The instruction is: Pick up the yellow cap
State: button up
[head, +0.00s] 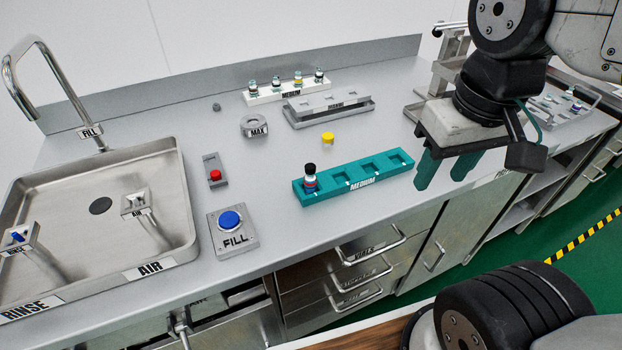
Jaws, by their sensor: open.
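The small yellow cap (328,138) lies on the grey counter, between the teal rack and the metal tray behind it. My gripper (445,170) is at the right, over the counter's front part, with its two teal fingers pointing down and apart. Nothing is between the fingers. The gripper is to the right of the cap and well clear of it.
The teal MEDIUM rack (375,179) holds one black-capped vial (310,178) at its left end. A white rack (262,97) with several vials and a metal tray (330,115) stand behind the cap. A MAX ring (254,127), FILL button (231,220) and sink (75,190) are left.

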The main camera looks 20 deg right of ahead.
aim_at(328, 138)
jog(key=k, duration=0.5)
jog(key=z, duration=0.6)
jog(key=i, duration=1.1)
jog(key=u, duration=0.85)
